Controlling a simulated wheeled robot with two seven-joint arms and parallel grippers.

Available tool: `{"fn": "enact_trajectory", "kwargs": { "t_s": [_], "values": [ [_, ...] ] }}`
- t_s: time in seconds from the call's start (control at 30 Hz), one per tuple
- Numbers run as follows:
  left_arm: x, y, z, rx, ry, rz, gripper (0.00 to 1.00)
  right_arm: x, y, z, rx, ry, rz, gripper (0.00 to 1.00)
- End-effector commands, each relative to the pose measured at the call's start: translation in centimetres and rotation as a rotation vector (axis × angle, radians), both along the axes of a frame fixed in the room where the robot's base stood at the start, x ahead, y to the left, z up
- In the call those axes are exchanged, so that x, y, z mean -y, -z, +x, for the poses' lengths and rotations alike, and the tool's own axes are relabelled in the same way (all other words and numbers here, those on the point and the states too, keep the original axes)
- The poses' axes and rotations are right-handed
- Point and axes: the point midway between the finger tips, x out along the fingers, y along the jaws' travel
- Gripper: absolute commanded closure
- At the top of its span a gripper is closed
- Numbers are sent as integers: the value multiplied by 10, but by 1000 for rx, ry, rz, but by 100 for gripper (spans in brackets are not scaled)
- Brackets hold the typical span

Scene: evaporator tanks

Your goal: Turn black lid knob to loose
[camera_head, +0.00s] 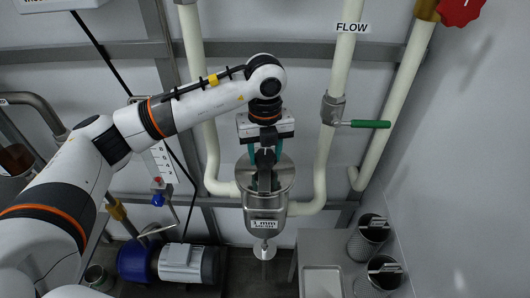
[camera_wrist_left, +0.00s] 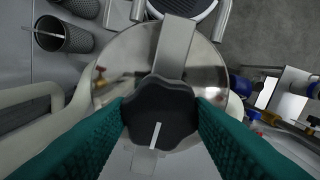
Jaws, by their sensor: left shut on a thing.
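The black lid knob (camera_wrist_left: 160,106) is a lobed knob with a white pointer line, on top of a round shiny metal lid (camera_wrist_left: 117,62). A flat metal bar (camera_wrist_left: 175,45) crosses the lid under the knob. My left gripper (camera_wrist_left: 160,118) has its teal fingers on both sides of the knob, shut on it. In the head view my left gripper (camera_head: 266,160) reaches down onto the lid of the metal strainer vessel (camera_head: 265,208), which carries a "1 mm" label. The gripper mostly hides the knob there. My right gripper is not in view.
White pipes run up the wall beside the vessel, one marked "FLOW" (camera_head: 351,27) with a green valve handle (camera_head: 370,124). Mesh baskets (camera_head: 368,238) stand on a grey bench at the lower right. A blue and grey pump (camera_head: 185,262) sits at the lower left.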

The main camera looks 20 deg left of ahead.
Motion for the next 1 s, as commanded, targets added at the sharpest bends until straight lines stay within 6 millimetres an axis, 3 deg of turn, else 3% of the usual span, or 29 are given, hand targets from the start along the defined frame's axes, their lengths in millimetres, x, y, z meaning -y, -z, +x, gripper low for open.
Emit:
{"fn": "enact_trajectory", "kwargs": {
  "t_s": [0.6,0.63,0.73,1.0],
  "values": [
    [-1,-2,2,6,-43,-1,77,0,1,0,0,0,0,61],
    [-1,-2,2,7,-43,0,50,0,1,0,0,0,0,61],
    [0,-2,1,5,-42,-1,33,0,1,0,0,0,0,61],
    [0,-1,1,3,-39,-1,33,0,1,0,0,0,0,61]
  ]
}}
